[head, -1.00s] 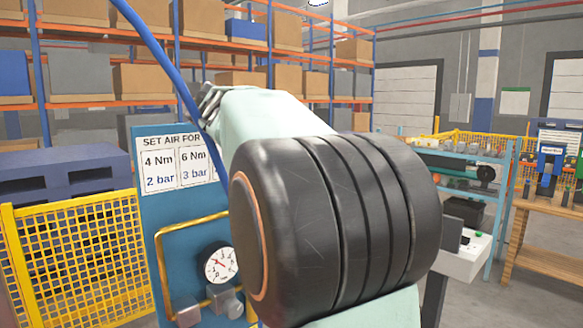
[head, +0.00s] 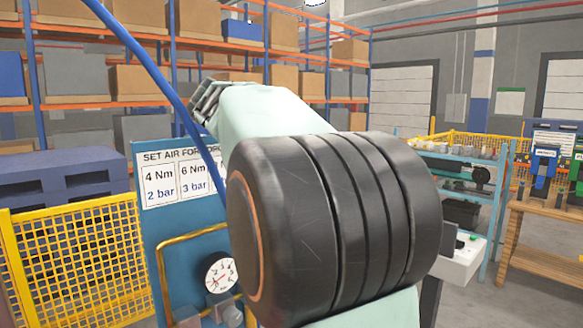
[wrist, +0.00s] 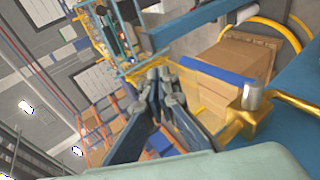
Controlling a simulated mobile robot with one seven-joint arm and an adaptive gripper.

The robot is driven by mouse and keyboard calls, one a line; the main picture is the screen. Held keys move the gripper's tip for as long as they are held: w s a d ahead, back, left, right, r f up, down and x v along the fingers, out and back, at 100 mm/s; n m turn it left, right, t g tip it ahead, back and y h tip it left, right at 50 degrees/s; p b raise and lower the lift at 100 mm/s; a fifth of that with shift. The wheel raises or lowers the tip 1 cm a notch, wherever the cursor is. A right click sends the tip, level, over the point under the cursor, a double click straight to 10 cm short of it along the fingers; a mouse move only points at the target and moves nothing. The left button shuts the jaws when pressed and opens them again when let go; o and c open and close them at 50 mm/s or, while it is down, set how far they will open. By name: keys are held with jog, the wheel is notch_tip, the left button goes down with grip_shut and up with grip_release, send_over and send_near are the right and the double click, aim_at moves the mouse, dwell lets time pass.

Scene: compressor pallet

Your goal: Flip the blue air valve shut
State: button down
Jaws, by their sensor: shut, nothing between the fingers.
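The blue air valve shows in the wrist view as a long blue lever (wrist: 213,71) on a brass body (wrist: 244,120), with a silver end piece beside it. The lever points from the body toward my fingertips. My gripper (wrist: 165,80) is shut and empty, its tips just left of the lever's free end. I cannot tell whether they touch it. In the head view my gripper (head: 207,103) is partly visible past my arm, up by the sign. The valve is hidden there behind my arm.
A blue panel (head: 180,225) carries an air-setting sign (head: 170,180), a round gauge (head: 220,275) and a yellow pipe (head: 159,262). A blue hose (head: 150,65) crosses in front. A yellow mesh fence (head: 75,260) stands left, a workbench (head: 545,225) right.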

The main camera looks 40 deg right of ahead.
notch_tip(320, 180, up, 10)
jog(key=s, duration=0.2)
jog(key=shift+a, duration=0.15)
jog(key=shift+f, duration=0.15)
